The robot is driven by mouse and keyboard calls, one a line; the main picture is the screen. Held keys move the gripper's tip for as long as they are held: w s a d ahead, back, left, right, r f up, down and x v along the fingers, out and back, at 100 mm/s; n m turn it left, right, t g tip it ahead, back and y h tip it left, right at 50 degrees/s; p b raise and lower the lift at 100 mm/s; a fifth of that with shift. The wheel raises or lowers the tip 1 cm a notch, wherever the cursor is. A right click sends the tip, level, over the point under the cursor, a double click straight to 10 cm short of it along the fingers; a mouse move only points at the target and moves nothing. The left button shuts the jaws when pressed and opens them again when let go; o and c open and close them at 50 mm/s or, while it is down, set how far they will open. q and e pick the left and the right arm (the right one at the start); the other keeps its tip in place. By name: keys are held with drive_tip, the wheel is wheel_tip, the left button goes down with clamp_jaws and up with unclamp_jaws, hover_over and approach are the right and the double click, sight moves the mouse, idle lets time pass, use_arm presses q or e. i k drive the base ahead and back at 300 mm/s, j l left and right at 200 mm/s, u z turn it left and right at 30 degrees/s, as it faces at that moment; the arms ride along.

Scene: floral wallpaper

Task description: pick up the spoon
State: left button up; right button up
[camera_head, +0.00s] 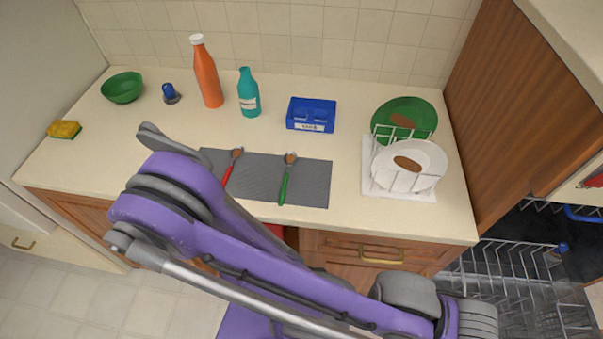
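Two utensils with brownish heads lie on a dark grey mat (320,172) on the counter. The green-handled one (284,188) looks like a spoon, its head toward the wall and its handle toward the counter's front. The red-handled one (229,175) lies to its left, tilted, and is too small to tell whether it is a spoon or a fork. One of my purple arms crosses the lower picture in front of the counter and covers the mat's left front part. I see no gripper fingers, and nothing visibly touches either utensil.
Behind the mat stand an orange bottle (207,80), a teal bottle (249,97) and a blue box (311,115). A green bowl (122,88) and sponge (64,129) sit left. A white rack (373,188) holds brown-stained plates on the right. A dishwasher rack (510,285) is lower right.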

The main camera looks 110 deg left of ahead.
sight(290, 157)
drive_tip(key=k+j+u, duration=0.1)
drive_tip(key=u, duration=3.7)
drive_tip(key=z, duration=3.05)
drive_tip(key=u, duration=2.95)
drive_tip(key=i+l, duration=0.05)
